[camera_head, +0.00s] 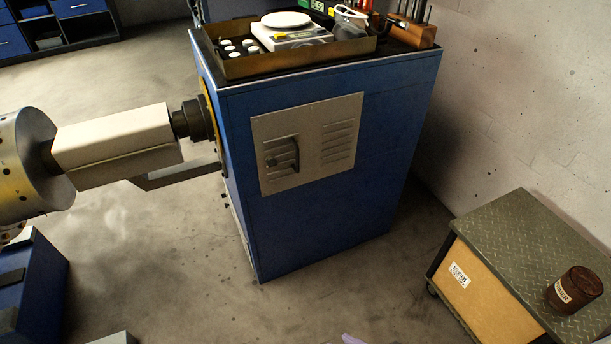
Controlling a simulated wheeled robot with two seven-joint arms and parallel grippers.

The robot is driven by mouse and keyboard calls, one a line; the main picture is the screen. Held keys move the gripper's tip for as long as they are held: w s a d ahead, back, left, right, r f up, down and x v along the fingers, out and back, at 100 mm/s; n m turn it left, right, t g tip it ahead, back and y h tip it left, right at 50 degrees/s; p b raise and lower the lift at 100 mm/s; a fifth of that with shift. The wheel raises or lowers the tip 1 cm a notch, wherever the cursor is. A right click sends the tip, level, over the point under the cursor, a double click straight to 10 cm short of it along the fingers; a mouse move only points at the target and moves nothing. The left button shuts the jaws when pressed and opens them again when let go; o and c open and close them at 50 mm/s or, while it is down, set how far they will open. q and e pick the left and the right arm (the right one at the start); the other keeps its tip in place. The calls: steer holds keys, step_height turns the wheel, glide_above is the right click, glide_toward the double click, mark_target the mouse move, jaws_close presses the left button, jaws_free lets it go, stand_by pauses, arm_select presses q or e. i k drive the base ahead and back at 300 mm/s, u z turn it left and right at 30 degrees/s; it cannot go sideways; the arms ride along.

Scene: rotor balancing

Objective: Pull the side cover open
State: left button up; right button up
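The side cover (307,143) is a pale beige panel on the side of a blue machine cabinet (330,220). It has two columns of louvre slots, and it lies flat against the cabinet, looking closed. Neither of my grippers is in view, and nothing touches the cover or the handle.
A tray (300,64) with a scale and small white pieces stands on the cabinet. A large metal cylinder (28,150) and beige shaft housing (115,140) reach the cabinet's left side. A cart (505,235) with a brown jar (574,290) stands right. The floor in front is mostly clear.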

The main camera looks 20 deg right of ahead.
mark_target(317, 140)
steer(key=z, duration=1.05)
steer(key=i, duration=0.45)
steer(key=u, duration=0.15)
